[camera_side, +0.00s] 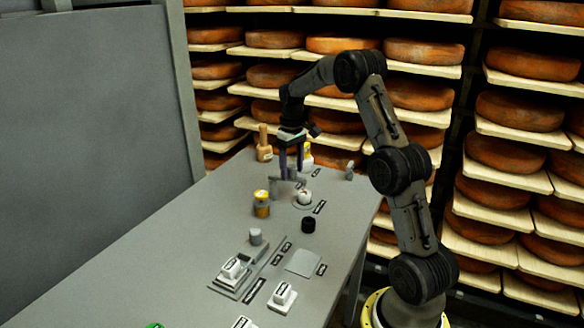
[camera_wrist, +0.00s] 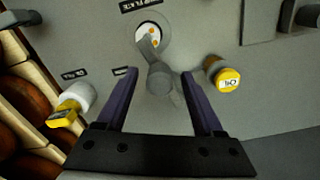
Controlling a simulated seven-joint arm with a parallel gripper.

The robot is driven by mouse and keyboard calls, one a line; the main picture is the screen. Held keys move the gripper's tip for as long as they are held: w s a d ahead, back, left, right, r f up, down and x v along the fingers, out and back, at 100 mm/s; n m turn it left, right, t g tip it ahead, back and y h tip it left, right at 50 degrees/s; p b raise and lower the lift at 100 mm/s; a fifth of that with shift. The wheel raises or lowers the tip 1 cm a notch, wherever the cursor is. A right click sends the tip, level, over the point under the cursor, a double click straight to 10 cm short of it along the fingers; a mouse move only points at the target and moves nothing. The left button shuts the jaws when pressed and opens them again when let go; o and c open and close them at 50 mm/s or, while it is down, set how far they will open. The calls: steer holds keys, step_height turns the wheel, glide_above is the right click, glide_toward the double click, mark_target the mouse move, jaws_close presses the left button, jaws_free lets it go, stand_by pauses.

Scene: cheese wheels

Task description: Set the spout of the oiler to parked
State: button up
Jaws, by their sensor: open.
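The oiler is a grey round post (camera_wrist: 160,78) with a grey spout (camera_wrist: 149,52) that reaches over a round white dish (camera_wrist: 152,29) with orange spots. In the side view the oiler (camera_side: 283,190) stands just below my gripper, and the dish (camera_side: 304,202) is to its right. My gripper (camera_wrist: 158,72) is open, pointing down, with one purple finger on each side of the post. It also shows in the side view (camera_side: 292,173). I cannot tell whether the fingers touch the post. Two small dark labels (camera_wrist: 74,74) lie left of the post; their words are unreadable.
A yellow-capped container marked OIL (camera_wrist: 226,78) stands close right of the fingers. A white, yellow-topped bottle (camera_wrist: 72,106) is at lower left. A black knob (camera_side: 308,225), a wooden-handled tool (camera_side: 264,145) and a grey square plate (camera_side: 303,263) are on the table. Cheese shelves stand behind.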

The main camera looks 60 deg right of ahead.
jaws_close()
stand_by(0.4)
stand_by(1.1)
